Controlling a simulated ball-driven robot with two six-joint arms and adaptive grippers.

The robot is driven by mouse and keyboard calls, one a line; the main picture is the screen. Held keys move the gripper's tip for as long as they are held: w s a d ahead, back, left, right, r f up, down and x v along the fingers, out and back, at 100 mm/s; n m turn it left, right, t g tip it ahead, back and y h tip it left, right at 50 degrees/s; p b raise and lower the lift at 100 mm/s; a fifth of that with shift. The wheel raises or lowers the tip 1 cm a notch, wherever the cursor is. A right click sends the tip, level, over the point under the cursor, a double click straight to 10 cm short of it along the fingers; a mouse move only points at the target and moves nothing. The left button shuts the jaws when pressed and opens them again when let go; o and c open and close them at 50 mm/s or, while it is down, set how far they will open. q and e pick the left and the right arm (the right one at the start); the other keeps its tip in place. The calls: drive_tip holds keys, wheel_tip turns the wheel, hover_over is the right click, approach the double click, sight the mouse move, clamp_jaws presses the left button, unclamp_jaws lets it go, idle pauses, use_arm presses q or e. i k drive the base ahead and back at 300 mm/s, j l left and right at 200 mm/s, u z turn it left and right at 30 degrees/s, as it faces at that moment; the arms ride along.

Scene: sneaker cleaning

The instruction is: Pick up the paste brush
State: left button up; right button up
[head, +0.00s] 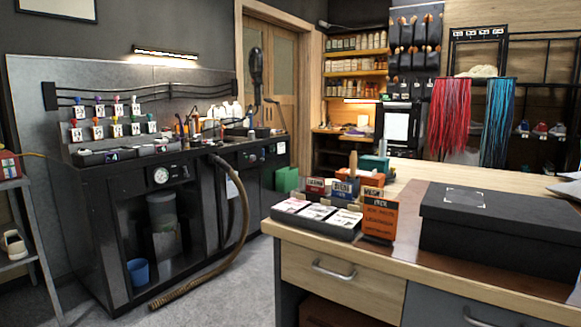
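I cannot single out the paste brush for certain. A light wooden handle (353,163) stands upright behind the small signs on the wooden counter (440,180); its lower end is hidden, so I cannot tell what tool it is. Several small tools and bottles (190,125) stand along the back of the dark workstation (200,160) at the left, too small to identify. Neither of my grippers is in view.
A black box (505,222) covers the counter's right side. A card tray (318,220) and an orange sign (380,219) stand near its front left edge. A hose (236,215) hangs to the floor. Grey floor (215,290) is open between workstation and counter.

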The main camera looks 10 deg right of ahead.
sight(353, 157)
drive_tip(key=i+j+u, duration=0.25)
drive_tip(key=i+u, duration=0.65)
drive_tip(key=i, duration=0.2)
drive_tip(key=i+l+u, duration=0.15)
drive_tip(key=i+u, duration=0.25)
drive_tip(key=i+z, duration=0.25)
drive_tip(key=i, duration=0.2)
drive_tip(key=i+j+z, duration=0.2)
drive_tip(key=i, duration=0.25)
drive_tip(key=i+j+z, duration=0.1)
drive_tip(key=i+z, duration=0.15)
drive_tip(key=i, duration=0.25)
